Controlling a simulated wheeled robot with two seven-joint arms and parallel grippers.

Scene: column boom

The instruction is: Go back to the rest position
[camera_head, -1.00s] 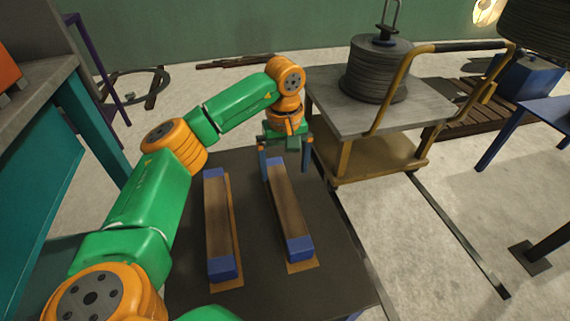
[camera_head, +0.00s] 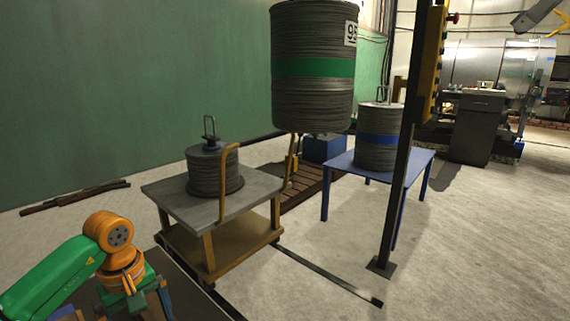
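My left gripper (camera_head: 134,306) is at the lower left, at the end of the green and orange arm, pointing down over the dark tabletop (camera_head: 190,290). Its fingers stand apart with nothing visible between them, though the frame's bottom edge cuts off their tips. A small blue end of a bar (camera_head: 66,315) shows at the bottom edge left of the gripper. The rest of the bars is out of frame. My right gripper is not in view.
A grey-topped cart (camera_head: 165,192) with a wire spool (camera_head: 213,172) stands beyond the gripper. A dark post (camera_head: 398,180) stands right. Right floor is open.

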